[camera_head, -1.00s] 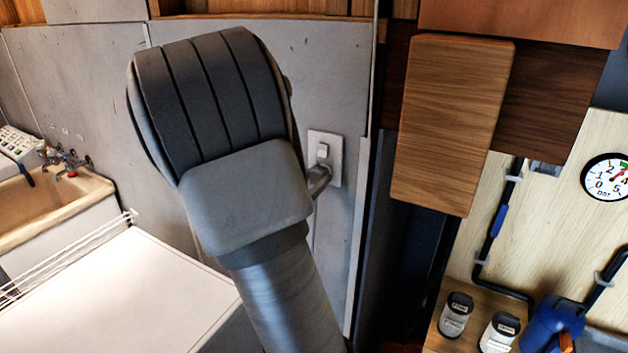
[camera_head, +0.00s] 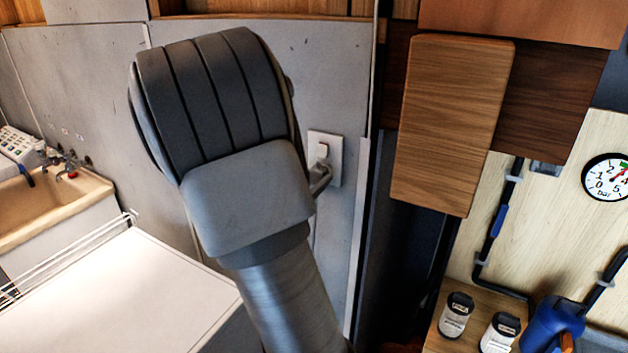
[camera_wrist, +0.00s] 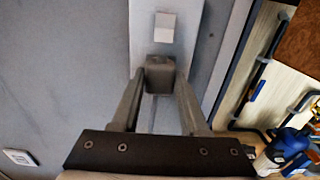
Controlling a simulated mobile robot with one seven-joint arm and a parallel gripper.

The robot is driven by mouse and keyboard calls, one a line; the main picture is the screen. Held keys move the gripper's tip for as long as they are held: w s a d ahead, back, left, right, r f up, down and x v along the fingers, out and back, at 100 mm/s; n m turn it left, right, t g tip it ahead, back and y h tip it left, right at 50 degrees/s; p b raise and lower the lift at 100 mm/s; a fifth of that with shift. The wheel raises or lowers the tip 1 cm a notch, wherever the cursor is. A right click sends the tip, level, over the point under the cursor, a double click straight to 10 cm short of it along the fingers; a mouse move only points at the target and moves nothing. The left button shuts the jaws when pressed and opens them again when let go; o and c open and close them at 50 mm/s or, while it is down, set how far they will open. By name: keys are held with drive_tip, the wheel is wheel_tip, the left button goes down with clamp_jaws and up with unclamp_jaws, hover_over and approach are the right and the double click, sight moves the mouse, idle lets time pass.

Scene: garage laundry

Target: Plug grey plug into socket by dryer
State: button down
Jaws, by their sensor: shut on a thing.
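The grey plug (camera_wrist: 160,72) is between the two fingertips of my gripper (camera_wrist: 160,80) in the wrist view. It is in front of the lower part of the pale socket plate (camera_wrist: 142,40), below a white switch (camera_wrist: 165,27). The plug seems to be at or very near the plate; I cannot tell whether its pins are in. In the head view the socket plate (camera_head: 334,148) shows on the grey wall, with my gripper (camera_head: 322,180) at its lower edge. My arm hides the plug there.
A white-topped appliance (camera_head: 130,285) stands at the lower left, with a sink (camera_head: 50,210) behind it. A wooden panel (camera_head: 450,120) juts out right of the socket. A second wall plate (camera_wrist: 20,157) shows at the lower left of the wrist view.

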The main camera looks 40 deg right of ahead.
drive_tip(key=shift+w+d, duration=0.15)
drive_tip(key=shift+d, duration=0.25)
drive_tip(key=shift+c, duration=1.7)
unclamp_jaws()
drive_tip(key=b+v, duration=0.2)
drive_tip(key=v, duration=1.5)
drive_tip(key=shift+a, duration=0.2)
